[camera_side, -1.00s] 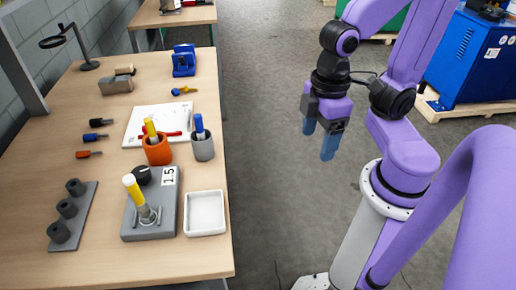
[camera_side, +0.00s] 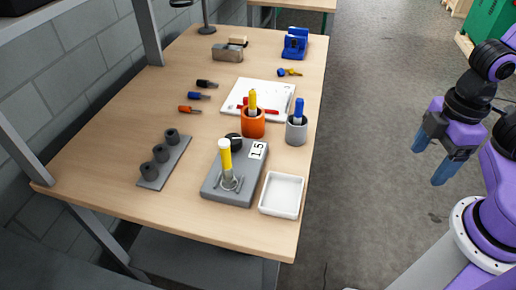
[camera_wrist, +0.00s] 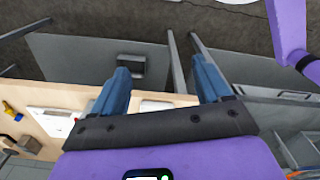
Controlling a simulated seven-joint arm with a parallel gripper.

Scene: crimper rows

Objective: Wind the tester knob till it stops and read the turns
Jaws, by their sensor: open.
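The tester (camera_side: 213,186) is a grey block on the wooden bench in the side view. It has a black knob (camera_side: 233,138) at its back edge and a white label (camera_side: 257,150) that seems to read 15. A yellow-topped tool (camera_side: 225,157) stands upright in a metal ring on the tester. The knob is partly hidden behind the tool's yellow top. My gripper (camera_side: 430,158) is open and empty, off the bench to the right and well away from the tester. Its blue fingers show apart in the wrist view (camera_wrist: 162,68).
A white tray (camera_side: 283,209) lies right of the tester. Behind stand an orange cup (camera_side: 252,128) and a grey cup (camera_side: 297,134), each holding a tool. A grey rack (camera_side: 177,162) with black sockets lies left. Open floor (camera_side: 360,140) separates bench and arm.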

